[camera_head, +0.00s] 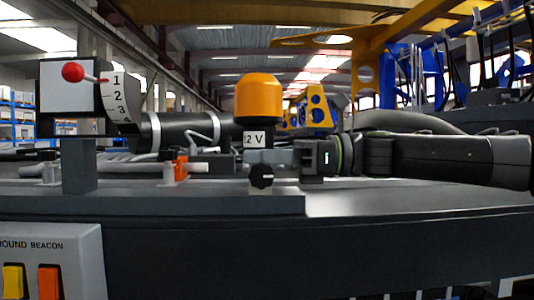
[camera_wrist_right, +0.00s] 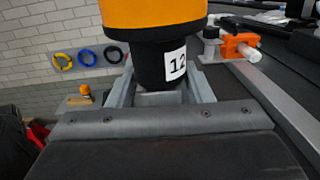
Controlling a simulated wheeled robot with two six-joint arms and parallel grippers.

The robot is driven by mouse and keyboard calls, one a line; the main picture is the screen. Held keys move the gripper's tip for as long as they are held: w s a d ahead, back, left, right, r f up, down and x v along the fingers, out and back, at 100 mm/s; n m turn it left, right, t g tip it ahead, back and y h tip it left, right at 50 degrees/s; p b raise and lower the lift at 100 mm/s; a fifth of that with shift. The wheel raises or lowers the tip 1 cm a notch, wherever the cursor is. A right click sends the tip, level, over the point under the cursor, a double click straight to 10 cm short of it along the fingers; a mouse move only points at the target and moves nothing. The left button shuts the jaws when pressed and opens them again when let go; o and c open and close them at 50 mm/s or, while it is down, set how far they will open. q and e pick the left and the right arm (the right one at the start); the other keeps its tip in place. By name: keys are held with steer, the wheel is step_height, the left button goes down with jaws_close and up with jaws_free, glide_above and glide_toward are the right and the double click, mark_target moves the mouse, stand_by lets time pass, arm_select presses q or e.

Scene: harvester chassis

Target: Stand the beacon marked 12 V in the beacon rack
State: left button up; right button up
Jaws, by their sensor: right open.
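The beacon marked 12 V (camera_head: 259,98) has an orange dome and a dark base with a white label, of which "2 V" shows. It stands upright on the chassis deck in the head view. In the right wrist view the same beacon (camera_wrist_right: 153,14) fills the top middle, its label turned partly away. My right gripper (camera_head: 272,158) comes in from the right at the beacon's base. Its jaws are open, with a grey finger on either side of the dark base. Whether they touch it is hidden. My left gripper is out of view. I cannot make out the beacon rack.
A black knob (camera_head: 261,176) sits just in front of the beacon. An orange-handled valve (camera_head: 180,168) is to its left. A red-knobbed lever with a numbered dial (camera_head: 118,97) stands farther left. A panel with switches (camera_head: 50,250) is at lower left. The front deck strip is clear.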

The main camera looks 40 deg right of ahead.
mark_target(259, 104)
steer(key=shift+w+a, duration=0.4)
steer(key=shift+s+d, duration=0.25)
steer(key=shift+s, duration=0.05)
steer(key=c, duration=0.5)
steer(key=shift+w, duration=0.15)
steer(key=c, duration=0.4)
steer(key=shift+r, duration=4)
